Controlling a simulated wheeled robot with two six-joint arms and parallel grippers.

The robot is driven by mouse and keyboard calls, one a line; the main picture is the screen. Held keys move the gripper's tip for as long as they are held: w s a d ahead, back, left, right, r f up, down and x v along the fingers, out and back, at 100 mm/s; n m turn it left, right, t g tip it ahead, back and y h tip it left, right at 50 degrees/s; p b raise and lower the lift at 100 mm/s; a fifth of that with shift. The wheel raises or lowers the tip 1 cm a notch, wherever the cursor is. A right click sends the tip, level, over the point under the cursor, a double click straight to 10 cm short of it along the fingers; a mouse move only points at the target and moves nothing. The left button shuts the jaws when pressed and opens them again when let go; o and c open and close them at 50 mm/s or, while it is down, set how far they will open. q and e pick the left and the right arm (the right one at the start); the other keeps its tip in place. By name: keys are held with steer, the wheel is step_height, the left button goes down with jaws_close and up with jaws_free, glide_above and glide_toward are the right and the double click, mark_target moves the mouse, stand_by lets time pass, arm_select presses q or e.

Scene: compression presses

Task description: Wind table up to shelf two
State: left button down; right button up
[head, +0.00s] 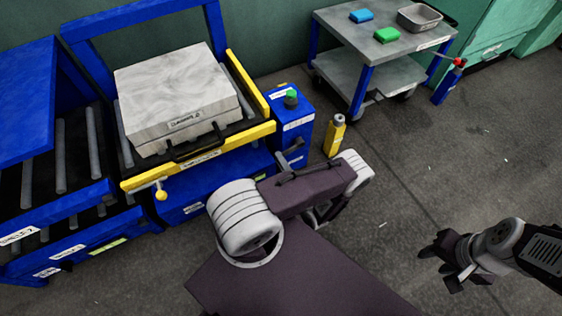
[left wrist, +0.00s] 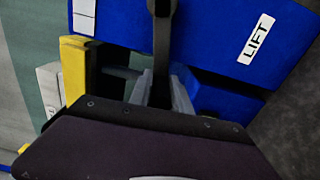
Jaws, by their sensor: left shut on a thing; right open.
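The lift table (head: 240,130) has yellow edge rails and carries a pale marbled block-shaped mould (head: 175,88) with a dark front handle. Beside it stands a blue lift box (head: 298,125) with a green knob on top; its LIFT label shows in the left wrist view (left wrist: 255,40). A dark crank (head: 291,152) sticks out of the box. My left gripper (left wrist: 160,92) is shut on the crank's dark bar (left wrist: 162,40); in the head view my wrist partly hides this grip. My right gripper (head: 455,272) is open and empty over the floor at right.
A yellow bottle (head: 334,135) stands right of the box. A grey cart (head: 400,45) stands behind.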

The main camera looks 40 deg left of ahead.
arm_select(q)
steer(key=shift+r+p, duration=0.65)
steer(key=shift+r, duration=0.45)
steer(key=shift+w+r, duration=0.1)
steer(key=shift+r, duration=0.1)
steer(key=c, duration=1.3)
jaws_free()
